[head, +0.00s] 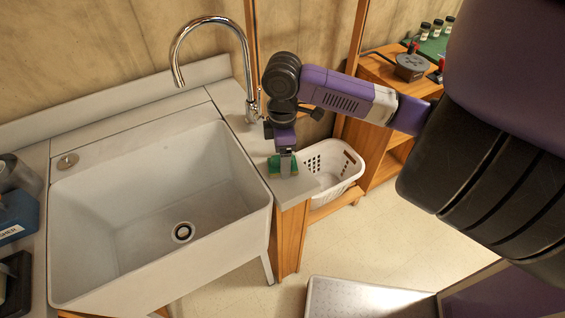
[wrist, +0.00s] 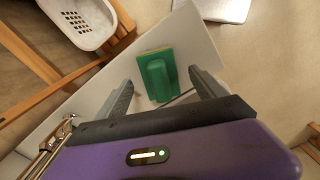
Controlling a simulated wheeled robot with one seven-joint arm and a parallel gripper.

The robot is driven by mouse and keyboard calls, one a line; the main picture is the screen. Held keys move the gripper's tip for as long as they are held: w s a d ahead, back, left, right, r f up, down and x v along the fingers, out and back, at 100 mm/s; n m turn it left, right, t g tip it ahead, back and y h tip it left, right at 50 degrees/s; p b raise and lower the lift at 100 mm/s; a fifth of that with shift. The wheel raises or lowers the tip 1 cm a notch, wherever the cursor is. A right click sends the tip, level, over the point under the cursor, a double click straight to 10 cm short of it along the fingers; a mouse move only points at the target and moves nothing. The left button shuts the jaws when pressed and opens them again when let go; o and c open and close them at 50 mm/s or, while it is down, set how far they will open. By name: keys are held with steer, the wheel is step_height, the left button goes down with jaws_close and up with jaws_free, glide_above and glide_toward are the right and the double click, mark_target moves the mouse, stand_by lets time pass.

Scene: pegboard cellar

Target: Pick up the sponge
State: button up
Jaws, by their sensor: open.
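The sponge (wrist: 157,75) is green with a yellowish edge and lies on the narrow white counter (wrist: 192,45) to the right of the sink. In the head view the sponge (head: 275,164) is partly hidden behind my gripper (head: 285,163). In the wrist view my gripper (wrist: 158,88) is open, with one finger to the left and one to the right of the sponge. Gaps show between the fingers and the sponge. I cannot tell how far above the counter the fingertips are.
A deep white sink (head: 160,215) is left of the counter, with a chrome faucet (head: 213,22) behind it. A white laundry basket (head: 333,170) stands to the right. A wooden shelf (head: 385,75) holds small items. A blue box (head: 18,215) sits at the far left.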

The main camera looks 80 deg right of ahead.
steer(key=shift+f, duration=0.5)
jaws_close()
steer(key=shift+r, duration=0.2)
step_height(320, 180, up, 20)
steer(key=shift+f, duration=0.15)
stand_by(0.3)
steer(key=c, duration=0.6)
jaws_free()
steer(key=shift+c, duration=0.2)
jaws_close()
